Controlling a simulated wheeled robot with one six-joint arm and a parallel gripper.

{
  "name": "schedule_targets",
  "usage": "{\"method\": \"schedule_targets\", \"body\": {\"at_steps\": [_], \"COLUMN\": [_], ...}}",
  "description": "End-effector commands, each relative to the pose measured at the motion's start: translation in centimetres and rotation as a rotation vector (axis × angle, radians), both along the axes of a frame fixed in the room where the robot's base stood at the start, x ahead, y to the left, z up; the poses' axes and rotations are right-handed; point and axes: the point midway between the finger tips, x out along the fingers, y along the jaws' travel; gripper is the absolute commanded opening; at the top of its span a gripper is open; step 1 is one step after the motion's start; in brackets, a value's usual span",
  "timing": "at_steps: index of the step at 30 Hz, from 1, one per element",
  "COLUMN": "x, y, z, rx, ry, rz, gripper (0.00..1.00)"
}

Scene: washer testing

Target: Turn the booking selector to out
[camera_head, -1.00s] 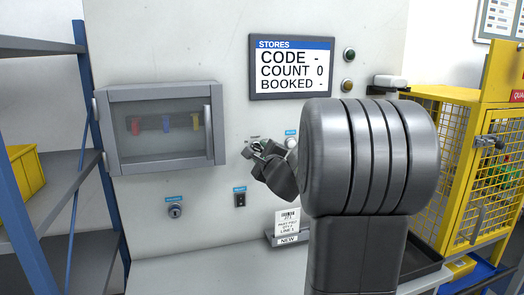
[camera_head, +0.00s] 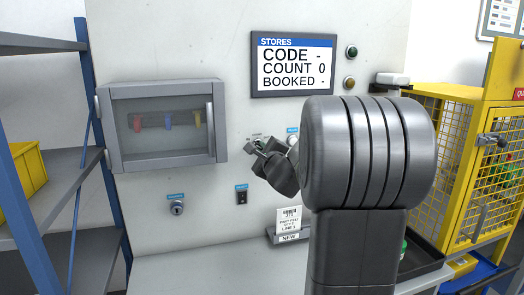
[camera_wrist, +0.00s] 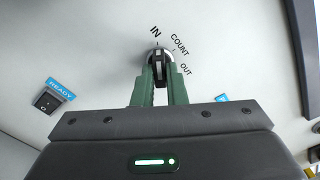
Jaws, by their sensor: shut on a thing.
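The booking selector (camera_wrist: 159,56) is a small dark knob on the pale wall panel, with the labels IN, COUNT and OUT around its upper and right side in the wrist view. My gripper (camera_wrist: 159,72) is shut on the knob, with one green finger on each side of it. The knob's pointer looks nearly upright in that view, close to IN, though the fingers hide part of it. In the head view my gripper (camera_head: 257,148) is at the panel and my arm covers part of the area. The STORES screen (camera_head: 293,66) reads CODE -, COUNT 0, BOOKED -.
A glass-fronted cabinet (camera_head: 166,124) with coloured tags is left of the selector. A READY switch (camera_wrist: 46,102) and a key switch (camera_head: 177,208) are below it. A NEW card holder (camera_head: 289,235) stands on the bench. A yellow cage (camera_head: 476,165) is at the right.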

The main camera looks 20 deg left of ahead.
Motion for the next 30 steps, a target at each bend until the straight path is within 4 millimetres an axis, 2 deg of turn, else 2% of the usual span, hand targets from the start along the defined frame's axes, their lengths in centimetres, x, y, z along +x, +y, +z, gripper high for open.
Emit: {"method": "schedule_targets", "body": {"at_steps": [8, 30], "x": [-0.03, -0.04], "y": [0.02, 0.04], "z": [-0.14, -0.08], "rx": [0.141, 0.700], "ry": [0.105, 0.530], "rz": [0.001, -0.001], "gripper": [0.00, 0.00]}}
